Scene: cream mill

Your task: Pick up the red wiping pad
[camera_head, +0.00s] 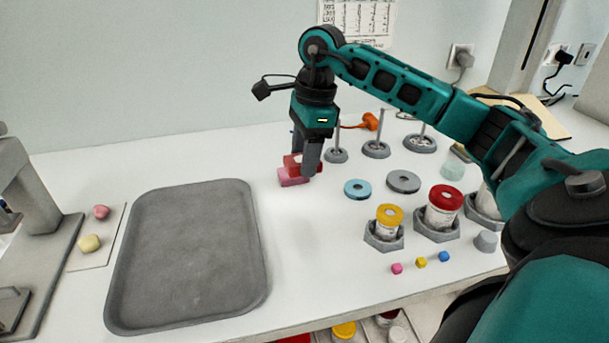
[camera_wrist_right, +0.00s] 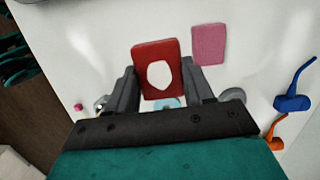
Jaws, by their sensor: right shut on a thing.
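The red wiping pad (camera_head: 291,159) is at my right gripper (camera_head: 304,166), towards the back of the white table. In the right wrist view the red pad (camera_wrist_right: 175,57) lies between the two fingers of the right gripper (camera_wrist_right: 163,82), which is shut on it. A white oval patch or opening shows in its middle. A pink pad (camera_head: 291,178) is just in front of it, and in the wrist view the pink pad (camera_wrist_right: 209,44) shows apart to its right. Whether the red pad is clear of the table I cannot tell. My left gripper is not in view.
A grey tray (camera_head: 258,215) fills the table's left middle. Grey stands with upright rods (camera_head: 337,154), a blue ring (camera_head: 357,188), a grey ring (camera_head: 403,181), and yellow-lidded (camera_head: 389,214) and red-lidded (camera_head: 446,197) jars stand to the right. Bare table lies between tray and jars.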

